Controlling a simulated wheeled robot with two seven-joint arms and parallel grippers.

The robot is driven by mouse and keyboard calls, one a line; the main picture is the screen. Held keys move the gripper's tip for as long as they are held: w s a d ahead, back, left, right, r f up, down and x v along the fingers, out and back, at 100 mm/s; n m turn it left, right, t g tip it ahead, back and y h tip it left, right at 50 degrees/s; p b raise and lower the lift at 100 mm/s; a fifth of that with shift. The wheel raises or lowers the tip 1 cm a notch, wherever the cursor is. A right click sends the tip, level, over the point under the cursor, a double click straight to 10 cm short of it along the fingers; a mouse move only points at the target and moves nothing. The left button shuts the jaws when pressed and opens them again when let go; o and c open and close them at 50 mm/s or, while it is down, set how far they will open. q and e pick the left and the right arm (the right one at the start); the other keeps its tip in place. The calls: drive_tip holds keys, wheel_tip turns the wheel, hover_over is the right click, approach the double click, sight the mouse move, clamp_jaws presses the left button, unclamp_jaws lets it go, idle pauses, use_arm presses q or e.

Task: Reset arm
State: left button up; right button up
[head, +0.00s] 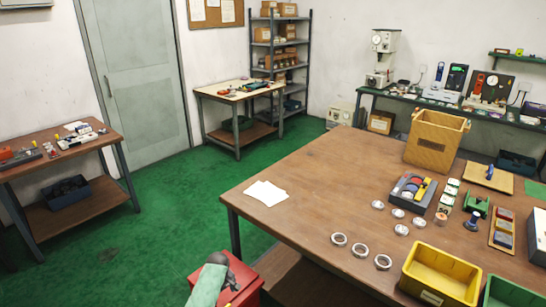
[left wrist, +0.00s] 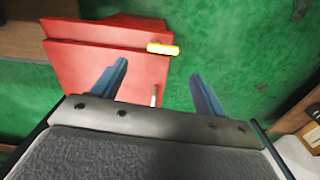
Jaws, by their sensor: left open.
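My left gripper (left wrist: 159,70) is open, with its two blue fingers apart and nothing between them, above a red box-like unit and the green floor. In the head view part of my left arm shows at the bottom, beside the red unit (head: 246,281). Three larger bearing rings (head: 360,250) lie in a slanting row near the front edge of the main table (head: 310,190). Several smaller rings (head: 398,213) lie behind them. All are well away from my left gripper. My right gripper is not in view.
A yellow bin (head: 440,275) stands at the table's front right, with a green bin (head: 512,293) beside it. A tan box (head: 436,138) stands at the back. White papers (head: 265,193) lie at the left corner. The table's left middle is clear, and green floor is open leftward.

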use_arm(q)
drive_tip(key=w+r+m+t, duration=0.5)
drive_tip(key=w+r+m, duration=0.1)
drive_tip(key=w+m, duration=0.15)
drive_tip(key=s+d+f+m+b, duration=0.1)
drive_tip(key=s+d+f+m, duration=0.1)
drive_tip(key=s+f, duration=1.05)
drive_tip(key=s+d+f+m+b, duration=0.2)
drive_tip(key=s+f, duration=0.7)
drive_tip(key=s, duration=0.7)
drive_tip(key=s+f+g, duration=0.1)
drive_tip(key=s+f, duration=0.3)
drive_tip(key=s, duration=0.6)
drive_tip(key=s+f+g, duration=0.1)
drive_tip(key=s+f, duration=0.3)
drive_tip(key=s, duration=0.6)
drive_tip(key=s+f+g+b, duration=0.1)
drive_tip(key=s+f, duration=0.4)
drive_tip(key=s, duration=0.6)
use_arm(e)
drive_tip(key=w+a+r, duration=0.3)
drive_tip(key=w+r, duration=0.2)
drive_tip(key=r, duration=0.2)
use_arm(q)
drive_tip(key=shift+f, duration=0.1)
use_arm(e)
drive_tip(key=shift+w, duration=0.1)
